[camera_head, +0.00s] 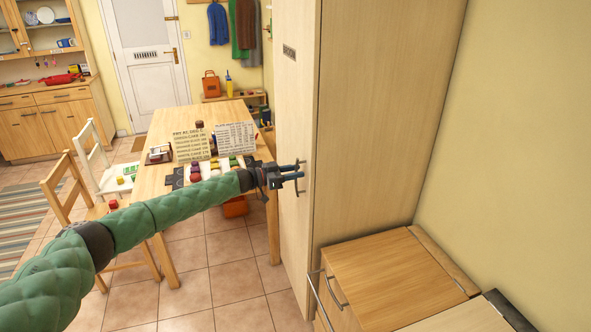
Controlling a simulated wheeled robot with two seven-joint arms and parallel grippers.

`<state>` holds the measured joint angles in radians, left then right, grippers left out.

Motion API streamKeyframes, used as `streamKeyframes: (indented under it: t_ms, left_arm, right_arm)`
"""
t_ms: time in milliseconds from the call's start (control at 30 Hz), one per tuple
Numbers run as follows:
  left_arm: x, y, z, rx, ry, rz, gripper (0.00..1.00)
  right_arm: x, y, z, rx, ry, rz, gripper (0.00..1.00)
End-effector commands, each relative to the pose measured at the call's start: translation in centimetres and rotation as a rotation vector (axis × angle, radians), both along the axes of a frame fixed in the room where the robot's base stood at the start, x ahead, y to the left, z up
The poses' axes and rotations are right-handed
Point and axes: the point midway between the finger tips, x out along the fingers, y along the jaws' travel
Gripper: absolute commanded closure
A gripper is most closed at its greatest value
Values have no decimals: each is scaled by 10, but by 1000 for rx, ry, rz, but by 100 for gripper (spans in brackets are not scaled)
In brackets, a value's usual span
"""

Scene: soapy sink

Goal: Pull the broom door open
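The broom door (293,95) is the tall, pale wooden front of the cupboard right of centre, with a small dark label near its top. It looks closed. Its slim metal handle (299,188) is upright, about halfway up the door. My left gripper (298,172) is at the handle, reaching in from the left on my green padded arm. Its blue-grey fingers overlap the handle in the picture. I cannot tell whether they are closed around it or only beside it. My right gripper is not in view.
A wooden table (155,183) with two sign cards and small coloured items stands left of the door, beneath my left arm. Wooden drawers (392,272) with metal handles stand at the cupboard's right. Chairs (66,190) stand at the left. Tiled floor (225,262) is clear before the door.

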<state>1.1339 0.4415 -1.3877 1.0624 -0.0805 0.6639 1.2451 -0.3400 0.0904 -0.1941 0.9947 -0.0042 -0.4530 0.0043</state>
Motion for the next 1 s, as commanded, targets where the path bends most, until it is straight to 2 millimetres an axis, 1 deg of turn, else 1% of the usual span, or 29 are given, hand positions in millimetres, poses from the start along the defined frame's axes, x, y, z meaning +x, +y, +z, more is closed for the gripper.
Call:
streamKeyframes:
  t_ms: [167,367,400,567,600,867,1000]
  left_arm:
    - [2,-6,0,0,0,0,64]
    - [2,-6,-1,0,0,0,64]
    - [2,-6,-1,0,0,0,66]
    - [2,-6,0,0,0,0,97]
    - [2,-6,0,0,0,0,100]
    - [2,-3,0,0,-1,-3,100]
    - [0,8,-1,2,-2,-17,100]
  right_arm:
    - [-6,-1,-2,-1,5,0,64]
    - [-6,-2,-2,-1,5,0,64]
    - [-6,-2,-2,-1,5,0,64]
    - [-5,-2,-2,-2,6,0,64]
    - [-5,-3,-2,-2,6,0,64]
    - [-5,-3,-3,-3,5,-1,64]
    - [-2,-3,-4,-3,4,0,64]
